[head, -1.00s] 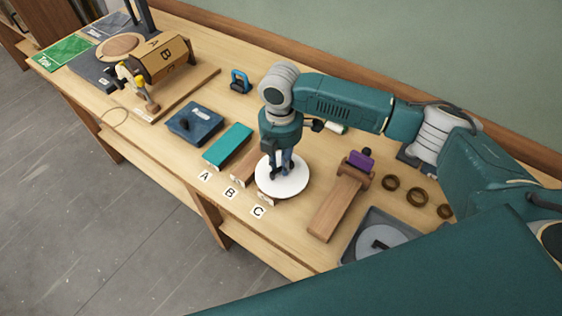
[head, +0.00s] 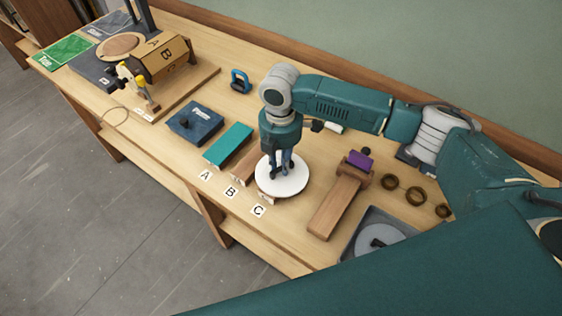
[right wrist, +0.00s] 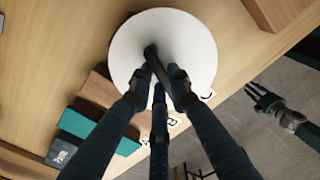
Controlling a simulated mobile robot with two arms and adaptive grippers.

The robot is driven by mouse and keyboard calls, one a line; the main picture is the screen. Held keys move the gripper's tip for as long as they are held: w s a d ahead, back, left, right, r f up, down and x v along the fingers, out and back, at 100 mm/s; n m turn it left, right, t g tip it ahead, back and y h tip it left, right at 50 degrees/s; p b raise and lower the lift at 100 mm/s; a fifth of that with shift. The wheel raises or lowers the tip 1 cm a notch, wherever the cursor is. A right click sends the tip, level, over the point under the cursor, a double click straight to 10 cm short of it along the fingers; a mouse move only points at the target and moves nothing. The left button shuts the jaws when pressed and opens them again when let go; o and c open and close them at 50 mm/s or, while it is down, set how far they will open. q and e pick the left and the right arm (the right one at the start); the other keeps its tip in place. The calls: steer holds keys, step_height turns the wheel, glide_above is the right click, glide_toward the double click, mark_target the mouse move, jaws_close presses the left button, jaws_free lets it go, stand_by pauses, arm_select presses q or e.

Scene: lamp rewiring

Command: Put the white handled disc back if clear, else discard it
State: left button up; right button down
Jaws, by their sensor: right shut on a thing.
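The white disc (head: 293,190) is a flat round plate behind the C card. It also shows in the right wrist view (right wrist: 195,50), with a dark handle (right wrist: 151,56) standing on its face. My right gripper (head: 280,170) points down over the disc, and its fingers (right wrist: 160,76) are shut on the handle. The disc covers what lies beneath it, and I cannot tell whether it touches anything there. My left gripper (right wrist: 264,99) shows only in the right wrist view, off the table over the floor, with its fingers apart and empty.
Cards A (head: 206,176), B (head: 230,192) and C (head: 258,210) line the front edge. Near them are a teal block (head: 229,144) and a blue box (head: 195,121). Right are a wooden piece (head: 336,206), rings (head: 415,196) and a grey tray (head: 371,214) holding a grey disc.

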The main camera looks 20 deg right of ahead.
steer(key=shift+f, duration=0.2)
stand_by(0.3)
steer(key=c, duration=1.1)
jaws_free()
step_height(320, 180, up, 5)
steer(key=p, duration=0.5)
steer(key=shift+r+p, duration=0.2)
steer(key=shift+p, duration=0.2)
steer(key=shift+r, duration=1.25)
